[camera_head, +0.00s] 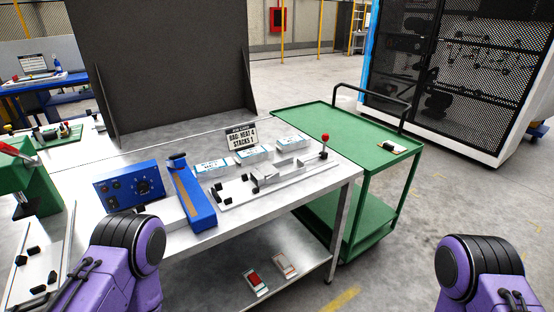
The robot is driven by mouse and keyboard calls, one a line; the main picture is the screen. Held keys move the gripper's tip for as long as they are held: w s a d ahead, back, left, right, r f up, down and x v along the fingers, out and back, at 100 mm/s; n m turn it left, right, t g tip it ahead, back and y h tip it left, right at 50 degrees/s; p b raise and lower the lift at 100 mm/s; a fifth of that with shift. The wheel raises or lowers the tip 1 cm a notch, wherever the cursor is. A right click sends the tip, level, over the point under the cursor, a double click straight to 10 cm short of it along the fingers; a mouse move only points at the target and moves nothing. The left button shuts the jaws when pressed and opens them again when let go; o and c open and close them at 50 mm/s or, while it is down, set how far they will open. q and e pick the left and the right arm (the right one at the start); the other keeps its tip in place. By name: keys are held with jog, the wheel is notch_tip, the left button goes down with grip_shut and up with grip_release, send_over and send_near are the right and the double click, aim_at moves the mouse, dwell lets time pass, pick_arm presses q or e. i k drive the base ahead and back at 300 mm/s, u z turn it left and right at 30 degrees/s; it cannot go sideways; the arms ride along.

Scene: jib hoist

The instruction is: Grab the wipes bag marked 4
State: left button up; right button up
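Three pale blue and white bags lie in a row on the grey metal table: a left bag (211,168), a middle bag (254,155) and a right bag (293,143). Their markings are too small to read, so I cannot tell which one bears a 4. A small sign (241,138) behind them seems to read "BAG: HEAT 4 STACKS 1". Purple links of my two arms show at the lower left and lower right. Neither gripper is in view.
A blue control box (130,186) and a blue bar-shaped device (191,194) stand left of the bags. A green cart (345,128) stands right. Two packs lie on the lower shelf (300,255).

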aim_at(245, 158)
jog(key=z, duration=1.6)
jog(key=i, duration=1.6)
jog(key=u, duration=1.3)
